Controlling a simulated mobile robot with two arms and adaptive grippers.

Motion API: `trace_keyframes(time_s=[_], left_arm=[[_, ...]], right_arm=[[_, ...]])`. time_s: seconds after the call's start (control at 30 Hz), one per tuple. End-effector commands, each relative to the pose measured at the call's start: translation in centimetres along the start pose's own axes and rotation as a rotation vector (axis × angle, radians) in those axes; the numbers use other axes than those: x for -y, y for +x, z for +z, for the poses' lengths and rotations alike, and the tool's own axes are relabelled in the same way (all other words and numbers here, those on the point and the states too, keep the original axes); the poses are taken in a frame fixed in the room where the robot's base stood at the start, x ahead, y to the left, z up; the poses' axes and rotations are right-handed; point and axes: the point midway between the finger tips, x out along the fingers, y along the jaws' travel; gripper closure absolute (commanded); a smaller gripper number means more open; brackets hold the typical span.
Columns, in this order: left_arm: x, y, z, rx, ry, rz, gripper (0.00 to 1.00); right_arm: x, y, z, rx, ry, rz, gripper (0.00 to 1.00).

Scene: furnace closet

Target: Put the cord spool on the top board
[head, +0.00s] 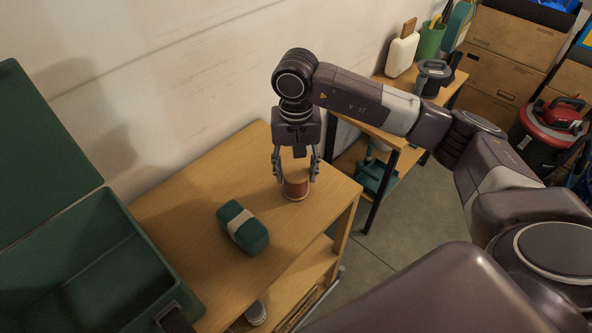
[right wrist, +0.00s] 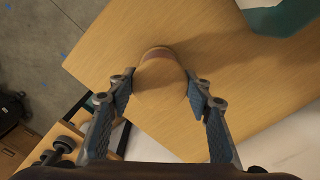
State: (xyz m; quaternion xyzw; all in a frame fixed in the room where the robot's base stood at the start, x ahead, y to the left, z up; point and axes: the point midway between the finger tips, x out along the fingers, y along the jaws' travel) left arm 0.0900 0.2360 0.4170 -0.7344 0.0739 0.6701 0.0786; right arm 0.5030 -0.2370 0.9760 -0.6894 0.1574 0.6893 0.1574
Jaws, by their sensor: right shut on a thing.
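The cord spool (head: 296,186) is a small reddish-brown cylinder with pale ends. It is upright at the right end of the wooden top board (head: 190,190), close to its edge; I cannot tell whether it touches the board or is just above it. My right gripper (head: 296,176) points down from above and is shut on the spool, one finger on each side. In the right wrist view the spool's pale round end (right wrist: 161,82) shows between the fingers (right wrist: 160,90). My left gripper is not in view.
A green case with a pale band (head: 242,227) lies on the board, left of the spool. A large open green box (head: 95,255) stands at the left. A lower shelf (head: 285,285) is beneath. Behind right, another shelf (head: 385,128) holds several items.

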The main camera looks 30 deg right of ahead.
Motion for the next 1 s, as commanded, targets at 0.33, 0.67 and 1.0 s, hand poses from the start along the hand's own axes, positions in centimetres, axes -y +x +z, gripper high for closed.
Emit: trace_keyframes(time_s=[0.33, 0.67, 1.0], left_arm=[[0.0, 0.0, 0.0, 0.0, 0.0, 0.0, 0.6], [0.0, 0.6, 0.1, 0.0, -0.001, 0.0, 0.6], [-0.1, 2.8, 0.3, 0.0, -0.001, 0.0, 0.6]], right_arm=[[0.0, 0.0, 0.0, 0.0, 0.0, 0.001, 0.36], [0.1, -1.9, -0.2, -0.006, -0.001, -0.003, 0.36], [0.1, -9.5, -0.1, -0.005, 0.0, -0.003, 0.36]])
